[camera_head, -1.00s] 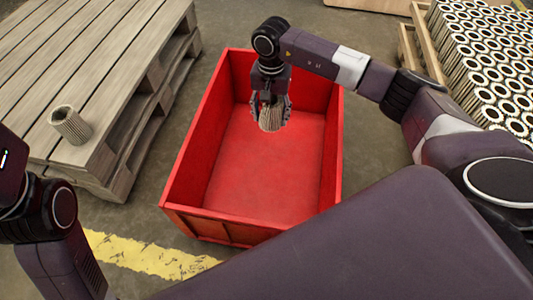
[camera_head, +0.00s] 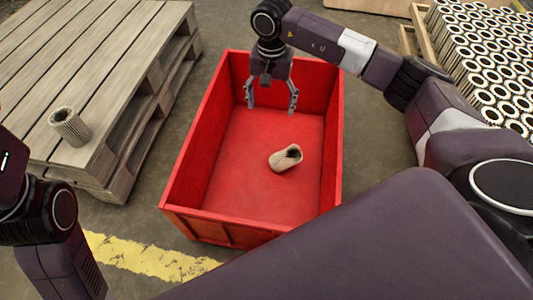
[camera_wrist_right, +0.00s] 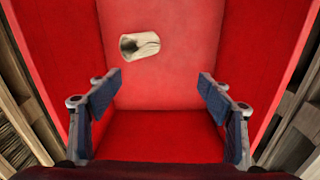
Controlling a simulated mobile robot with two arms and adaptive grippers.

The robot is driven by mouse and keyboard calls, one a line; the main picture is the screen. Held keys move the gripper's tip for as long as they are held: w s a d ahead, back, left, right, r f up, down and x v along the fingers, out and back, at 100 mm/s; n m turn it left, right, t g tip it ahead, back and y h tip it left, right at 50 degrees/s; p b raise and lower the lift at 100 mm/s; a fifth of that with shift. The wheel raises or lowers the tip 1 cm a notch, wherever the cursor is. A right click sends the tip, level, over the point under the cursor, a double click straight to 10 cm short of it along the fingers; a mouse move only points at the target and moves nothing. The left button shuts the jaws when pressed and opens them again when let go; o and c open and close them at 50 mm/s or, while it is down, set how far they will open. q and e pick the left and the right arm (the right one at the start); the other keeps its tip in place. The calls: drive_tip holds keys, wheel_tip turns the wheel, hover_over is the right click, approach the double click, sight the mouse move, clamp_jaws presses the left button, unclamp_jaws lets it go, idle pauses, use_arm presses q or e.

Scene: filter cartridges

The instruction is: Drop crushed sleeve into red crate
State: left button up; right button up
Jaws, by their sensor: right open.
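The crushed sleeve (camera_head: 285,159), beige with a pinched dark opening, lies on its side on the floor of the red crate (camera_head: 190,170). It also shows in the right wrist view (camera_wrist_right: 140,45), apart from the fingers. My right gripper (camera_head: 271,102) is open and empty above the far part of the crate; its spread fingers (camera_wrist_right: 160,88) frame the crate's inside in the wrist view. My left arm shows at the left edge of the head view, but its gripper is out of the picture.
A wooden pallet stack (camera_head: 110,60) stands left of the crate, with an upright ribbed sleeve (camera_head: 70,127) near its corner. Many sleeves (camera_head: 490,60) stand in rows on a pallet at the right. A yellow floor stripe (camera_head: 145,256) runs in front of the crate.

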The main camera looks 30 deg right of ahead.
wheel_tip(320, 180, up, 7)
drive_tip(key=shift+f, duration=0.2)
idle(0.5)
